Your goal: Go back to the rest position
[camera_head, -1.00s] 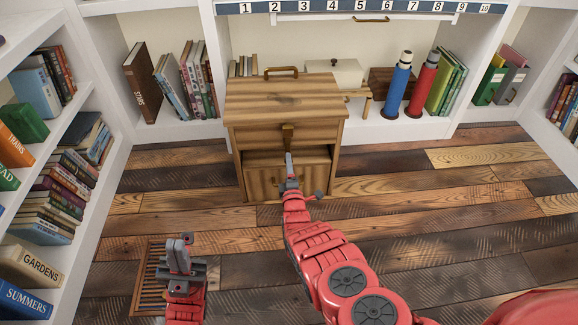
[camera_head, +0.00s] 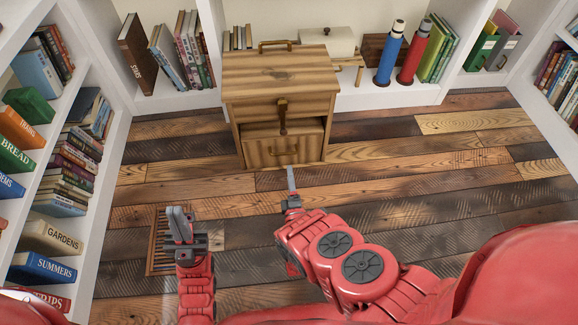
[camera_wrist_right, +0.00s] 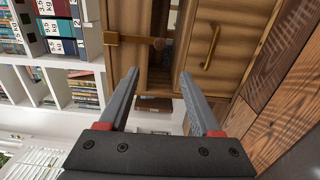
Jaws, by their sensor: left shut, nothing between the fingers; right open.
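My left gripper (camera_head: 179,226) is shut and empty, low at the left in the head view, over a slatted wooden grate on the floor. My right gripper (camera_head: 291,182) is in front of the wooden cabinet (camera_head: 281,75), apart from it. In the right wrist view my right gripper (camera_wrist_right: 162,95) is open, its two grey fingers spread with nothing between them. The cabinet's drawer and lower door, with brass handles, show beyond the fingers.
The slatted grate (camera_head: 158,262) lies on the plank floor at the left. A bookshelf (camera_head: 110,190) runs along the left side. A blue bottle (camera_head: 391,55) and a red bottle (camera_head: 413,53) stand on the back shelf. The floor right of the cabinet is clear.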

